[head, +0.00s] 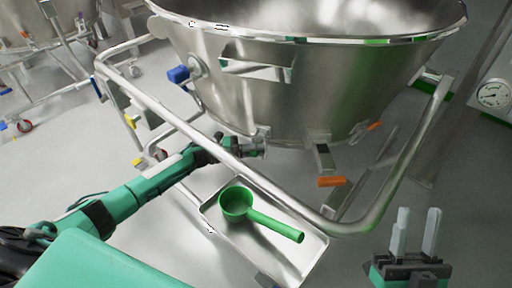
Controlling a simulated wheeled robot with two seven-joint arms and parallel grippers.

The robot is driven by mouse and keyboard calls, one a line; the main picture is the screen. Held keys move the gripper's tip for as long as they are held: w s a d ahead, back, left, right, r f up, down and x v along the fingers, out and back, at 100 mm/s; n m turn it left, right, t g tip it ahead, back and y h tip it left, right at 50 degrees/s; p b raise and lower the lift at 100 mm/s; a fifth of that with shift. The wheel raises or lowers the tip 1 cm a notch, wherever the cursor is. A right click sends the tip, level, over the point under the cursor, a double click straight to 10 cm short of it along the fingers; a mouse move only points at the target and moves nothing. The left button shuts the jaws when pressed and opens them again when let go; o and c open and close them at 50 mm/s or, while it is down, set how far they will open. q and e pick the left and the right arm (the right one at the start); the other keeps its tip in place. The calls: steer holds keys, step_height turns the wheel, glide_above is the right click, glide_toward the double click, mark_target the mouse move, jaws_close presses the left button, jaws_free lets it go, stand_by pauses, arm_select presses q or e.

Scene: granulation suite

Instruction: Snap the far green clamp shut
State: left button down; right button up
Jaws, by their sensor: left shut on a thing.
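A large steel bowl (290,90) hangs in a tubular steel frame (200,118). No green clamp can be made out clearly; the bowl's lower side and my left gripper may hide it. My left gripper (256,147) reaches under the frame's rail to the bowl's lower edge. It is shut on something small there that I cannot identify. My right gripper (416,232) is at the bottom right, fingers pointing up, open and empty, away from the bowl.
A green scoop (239,203) lies in a steel tray (305,262) below the bowl. Orange handles (332,181) and a blue knob (178,74) stick out around the bowl. A gauge (494,94) is at the right. Another wheeled vessel (40,22) stands at the back left.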

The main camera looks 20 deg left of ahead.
steer(key=shift+w+a+f+g, duration=0.35)
steer(key=shift+f+g, duration=0.2)
steer(key=shift+f, duration=0.1)
steer(key=shift+w+a+f+g, duration=0.2)
steer(key=shift+w+f+g, duration=0.1)
steer(key=shift+f+g, duration=0.3)
arm_select(q)
steer(key=c, duration=1.4)
jaws_free()
steer(key=shift+o, duration=0.2)
steer(key=shift+r, duration=0.1)
steer(key=shift+a, duration=0.1)
